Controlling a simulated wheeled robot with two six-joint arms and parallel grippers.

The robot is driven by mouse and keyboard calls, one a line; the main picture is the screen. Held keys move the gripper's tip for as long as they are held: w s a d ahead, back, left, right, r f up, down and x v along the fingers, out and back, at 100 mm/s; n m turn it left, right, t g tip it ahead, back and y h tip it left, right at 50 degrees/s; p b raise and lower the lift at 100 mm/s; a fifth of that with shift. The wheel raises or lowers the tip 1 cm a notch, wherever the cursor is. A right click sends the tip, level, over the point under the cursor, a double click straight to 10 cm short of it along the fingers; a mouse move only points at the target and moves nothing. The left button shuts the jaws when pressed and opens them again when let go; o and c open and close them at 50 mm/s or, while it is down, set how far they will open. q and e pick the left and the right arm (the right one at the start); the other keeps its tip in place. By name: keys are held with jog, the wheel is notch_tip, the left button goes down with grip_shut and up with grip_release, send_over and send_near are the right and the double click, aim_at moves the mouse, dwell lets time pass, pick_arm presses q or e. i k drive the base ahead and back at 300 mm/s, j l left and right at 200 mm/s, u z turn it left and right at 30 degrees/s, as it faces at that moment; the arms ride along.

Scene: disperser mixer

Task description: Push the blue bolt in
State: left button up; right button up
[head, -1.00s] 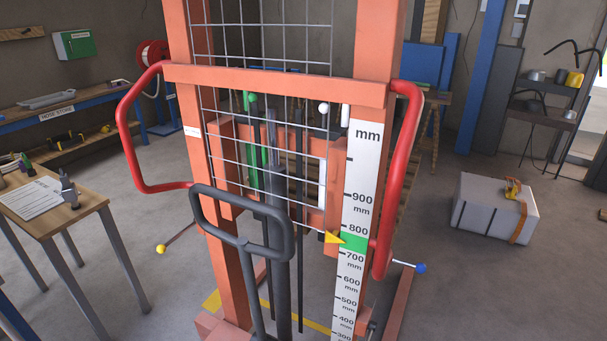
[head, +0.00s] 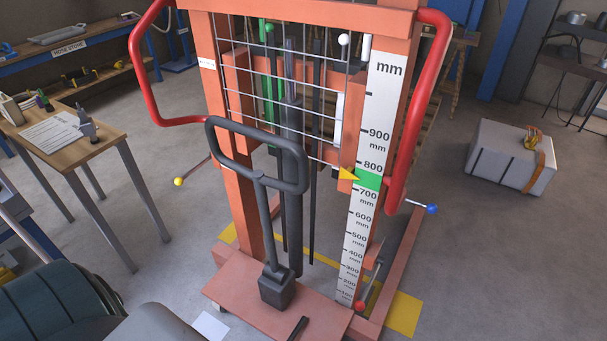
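The blue bolt (head: 432,209) is a blue ball on a thin metal rod that sticks out to the right from the right post of the orange lift frame (head: 237,190). A similar yellow-ended bolt (head: 179,181) sticks out on the left side. A yellow pointer (head: 348,174) lies at the green mark (head: 368,179) of the mm scale, between 700 and 800. Neither of my grippers shows in the head view.
Red handles (head: 418,110) flank the frame, and a dark pump handle (head: 258,155) stands in front. A wooden table (head: 108,156) is at left. A white box (head: 497,158) stands on the floor at right. The floor right of the blue bolt is clear.

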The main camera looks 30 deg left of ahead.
aim_at(431, 209)
jog(key=i+l, duration=0.1)
jog(key=l, duration=0.4)
jog(key=i+l+u, duration=0.1)
jog(key=l, duration=0.35)
jog(key=i+l, duration=0.1)
jog(key=l, duration=0.4)
